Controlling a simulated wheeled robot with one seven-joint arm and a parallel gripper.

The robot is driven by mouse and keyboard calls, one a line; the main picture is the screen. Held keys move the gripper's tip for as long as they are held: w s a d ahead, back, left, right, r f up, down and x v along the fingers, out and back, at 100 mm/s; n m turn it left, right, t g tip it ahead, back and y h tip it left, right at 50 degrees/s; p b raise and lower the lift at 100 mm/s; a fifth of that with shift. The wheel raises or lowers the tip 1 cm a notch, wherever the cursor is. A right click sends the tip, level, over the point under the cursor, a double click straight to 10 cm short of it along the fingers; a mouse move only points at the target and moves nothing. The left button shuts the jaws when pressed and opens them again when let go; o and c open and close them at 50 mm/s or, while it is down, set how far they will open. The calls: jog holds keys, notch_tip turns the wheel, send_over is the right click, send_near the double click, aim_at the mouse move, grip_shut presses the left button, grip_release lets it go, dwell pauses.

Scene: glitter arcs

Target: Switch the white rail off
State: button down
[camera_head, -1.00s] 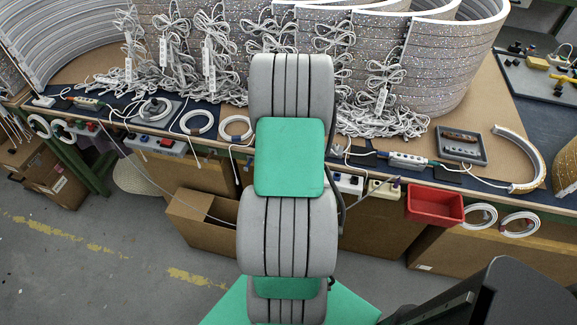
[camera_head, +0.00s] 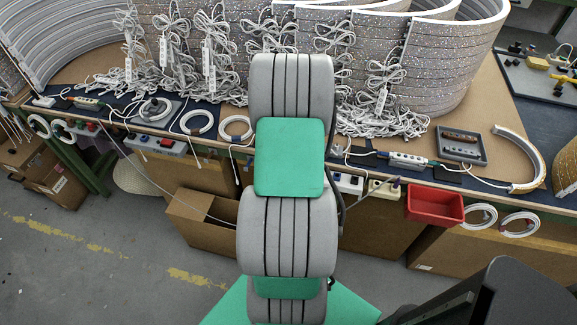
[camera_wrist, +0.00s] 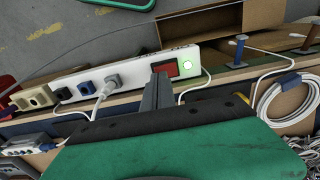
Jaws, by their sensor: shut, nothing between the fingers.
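The white rail (camera_wrist: 131,70) is a long power strip along the bench's front edge. In the wrist view it has a red switch (camera_wrist: 184,69), a lit green lamp (camera_wrist: 187,61), a grey plug (camera_wrist: 106,84) and a blue socket (camera_wrist: 85,89). In the head view only a part of the rail (camera_head: 348,184) shows, right of my arm. My gripper (camera_wrist: 161,73) is shut and empty. My gripper is hidden behind my arm in the head view.
A beige socket block (camera_head: 384,189) and a red bin (camera_head: 435,205) are right of the rail. An open cardboard box (camera_head: 205,222) stands below the bench. A white cable coil (camera_wrist: 290,103) and a blue peg (camera_wrist: 239,47) are near the rail's lamp end.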

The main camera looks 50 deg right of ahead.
jog(key=shift+f+b, duration=0.65)
jog(key=shift+f, duration=0.35)
dwell(0.5)
jog(key=shift+r+p, duration=2.45)
jog(key=shift+r, duration=1.15)
